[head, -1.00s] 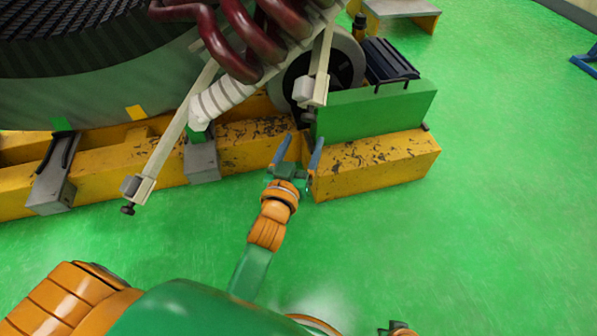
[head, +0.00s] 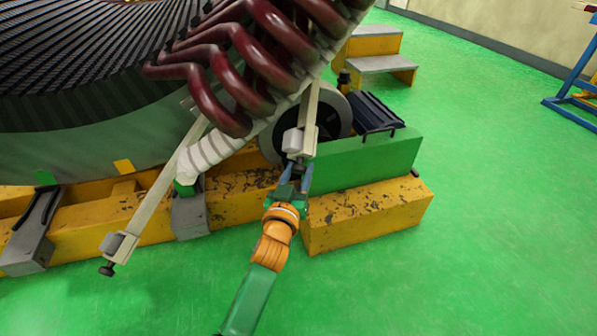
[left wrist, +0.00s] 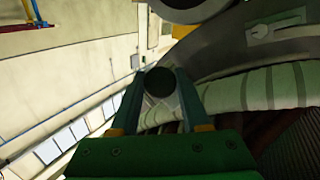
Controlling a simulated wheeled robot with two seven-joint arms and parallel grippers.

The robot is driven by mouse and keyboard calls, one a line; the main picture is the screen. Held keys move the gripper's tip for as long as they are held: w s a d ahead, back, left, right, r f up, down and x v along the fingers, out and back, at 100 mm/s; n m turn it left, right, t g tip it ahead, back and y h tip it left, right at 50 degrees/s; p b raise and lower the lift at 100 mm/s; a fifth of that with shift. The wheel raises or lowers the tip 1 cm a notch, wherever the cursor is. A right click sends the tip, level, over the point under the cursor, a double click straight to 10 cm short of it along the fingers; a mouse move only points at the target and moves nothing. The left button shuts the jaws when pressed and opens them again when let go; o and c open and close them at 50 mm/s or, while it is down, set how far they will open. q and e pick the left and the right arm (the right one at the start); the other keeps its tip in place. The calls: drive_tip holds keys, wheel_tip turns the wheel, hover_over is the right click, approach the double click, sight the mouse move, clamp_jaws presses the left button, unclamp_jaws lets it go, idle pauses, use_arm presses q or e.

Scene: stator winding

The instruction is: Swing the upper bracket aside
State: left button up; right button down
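The upper bracket (head: 306,128) is a cream bar with a pale block and a dark knob at its lower end. It lies against the winding beside the dark red coils (head: 245,75). My left gripper (head: 297,172) is at this lower end, with one finger on each side of the knob. In the left wrist view the round dark knob (left wrist: 160,82) sits between the fingertips, which appear closed against its sides; the exact contact is hard to see. A second, similar bracket (head: 150,205) reaches down to the left. My right gripper is not in view.
The yellow base beam (head: 365,217) and green block (head: 365,160) stand just right of my left gripper. A grey roller (head: 338,108) is behind the bracket. Steps (head: 385,65) stand farther back.

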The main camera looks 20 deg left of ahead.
use_arm(q)
clamp_jaws()
idle(1.1)
